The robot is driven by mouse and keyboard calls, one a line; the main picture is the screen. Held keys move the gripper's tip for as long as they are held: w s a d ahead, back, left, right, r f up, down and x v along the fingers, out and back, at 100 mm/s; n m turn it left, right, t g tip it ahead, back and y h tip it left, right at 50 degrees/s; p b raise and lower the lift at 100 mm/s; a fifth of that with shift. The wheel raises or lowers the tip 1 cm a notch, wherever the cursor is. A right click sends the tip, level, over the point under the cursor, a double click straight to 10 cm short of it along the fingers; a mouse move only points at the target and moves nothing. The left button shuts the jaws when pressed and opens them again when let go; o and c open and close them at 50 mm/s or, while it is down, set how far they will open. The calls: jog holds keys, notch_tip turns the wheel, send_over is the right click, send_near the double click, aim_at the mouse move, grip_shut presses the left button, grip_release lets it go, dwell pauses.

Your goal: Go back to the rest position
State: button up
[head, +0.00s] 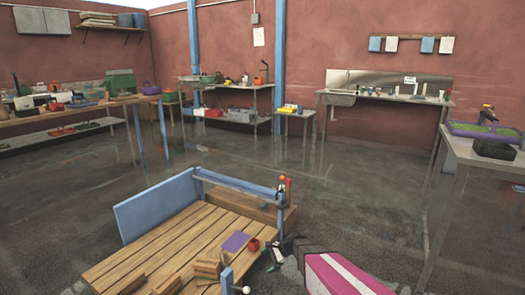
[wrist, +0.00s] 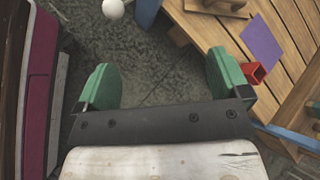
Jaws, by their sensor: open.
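My gripper (wrist: 164,82) is open, with its two green fingertips wide apart and nothing between them but the dark floor. In the head view my gripper (head: 277,254) is near the bottom middle, just right of the slatted wooden bench (head: 165,243). A small red open box (head: 253,245) sits on the bench's right part; in the wrist view it (wrist: 254,72) is just right of the right fingertip. A flat purple sheet (head: 236,241) lies beside the red box, and it also shows in the wrist view (wrist: 262,41).
Wooden blocks (head: 207,268) lie on the bench's near part. A blue rail (head: 238,183) and a blue panel (head: 158,207) edge the bench. A white ball knob (wrist: 113,9) is ahead of the left finger. A table (head: 470,155) stands at right. The floor behind is clear.

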jog(key=s+d+r+n+h, duration=0.9)
jog(key=s+d+r+n, duration=0.2)
jog(key=s+d+r, duration=0.4)
notch_tip(320, 180, up, 2)
jog(key=shift+s+d+r+n, duration=0.3)
jog(key=shift+s+n, duration=0.1)
jog(key=shift+s, duration=0.15)
